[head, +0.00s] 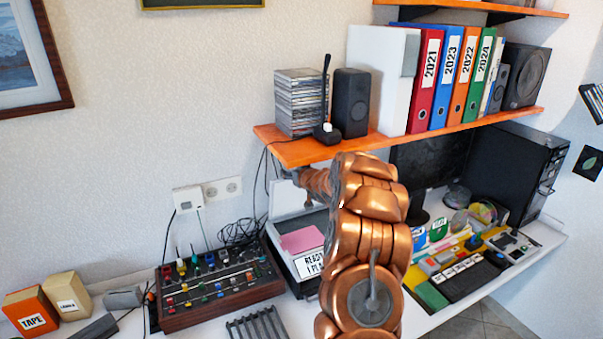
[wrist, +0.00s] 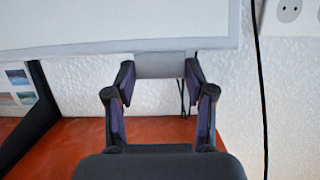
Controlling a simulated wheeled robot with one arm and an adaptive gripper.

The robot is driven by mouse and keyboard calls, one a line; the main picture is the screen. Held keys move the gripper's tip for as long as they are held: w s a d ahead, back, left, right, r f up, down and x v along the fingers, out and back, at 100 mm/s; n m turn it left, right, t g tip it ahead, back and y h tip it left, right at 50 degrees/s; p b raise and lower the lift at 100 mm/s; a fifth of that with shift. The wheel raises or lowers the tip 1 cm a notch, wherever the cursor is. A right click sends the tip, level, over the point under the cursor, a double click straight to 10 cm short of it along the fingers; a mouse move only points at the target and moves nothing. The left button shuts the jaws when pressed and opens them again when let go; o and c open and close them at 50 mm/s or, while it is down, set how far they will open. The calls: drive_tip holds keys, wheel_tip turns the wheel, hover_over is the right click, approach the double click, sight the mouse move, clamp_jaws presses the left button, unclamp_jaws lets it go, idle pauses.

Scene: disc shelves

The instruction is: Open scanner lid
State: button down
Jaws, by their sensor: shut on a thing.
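The scanner (head: 307,287) stands on the desk, partly behind my arm. A pink sheet (head: 301,240) and a card with black lettering (head: 309,264) show on its bed. Its pale lid (head: 286,198) stands raised at the back, near the wall and below the shelf. In the wrist view the lid (wrist: 60,30) is a broad white panel with a grey edge and a grey tab (wrist: 160,66). My gripper (wrist: 160,76) has its two fingers at either side of the tab and is shut on it. In the head view my arm mostly hides the gripper.
An orange shelf (head: 300,153) with CDs (head: 300,102), a speaker (head: 351,103) and binders overhangs the scanner. A mixer (head: 218,284) stands left of it, a keyboard (head: 473,276) to the right. A wall socket (head: 222,188) and cables are behind.

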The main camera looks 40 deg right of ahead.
drive_tip(key=shift+w+r, duration=0.3)
drive_tip(key=c, duration=0.6)
unclamp_jaws()
drive_tip(key=shift+s+a, duration=0.1)
drive_tip(key=shift+o, duration=1)
drive_tip(key=shift+f, duration=0.1)
drive_tip(key=v, duration=1.2)
